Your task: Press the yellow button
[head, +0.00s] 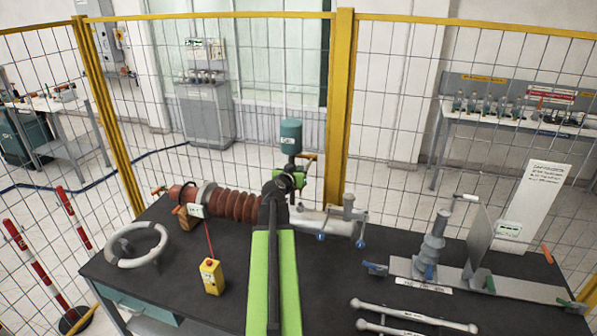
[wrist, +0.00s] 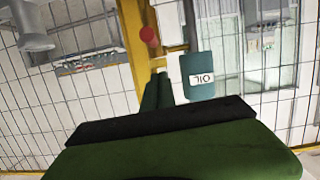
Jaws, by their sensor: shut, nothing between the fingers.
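A yellow box (head: 211,277) with a red top and a small label stands on the dark table, left of my arm in the head view. A red cord runs up from it to the brown ribbed bushing (head: 235,204). I see no separate yellow button on it at this size. My gripper (head: 298,172) is shut and empty, above the table near the teal oil tank (head: 290,137), well up and right of the yellow box. In the wrist view my gripper's dark green fingers (wrist: 158,90) are together, beside the oil tank (wrist: 199,76). The yellow box is not in the wrist view.
A grey ring (head: 136,244) lies left of the yellow box. Grey fittings (head: 432,245) and metal rods (head: 415,315) occupy the right side. A yellow-framed mesh fence (head: 340,110) stands behind the table. The dark tabletop around the yellow box is mostly clear.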

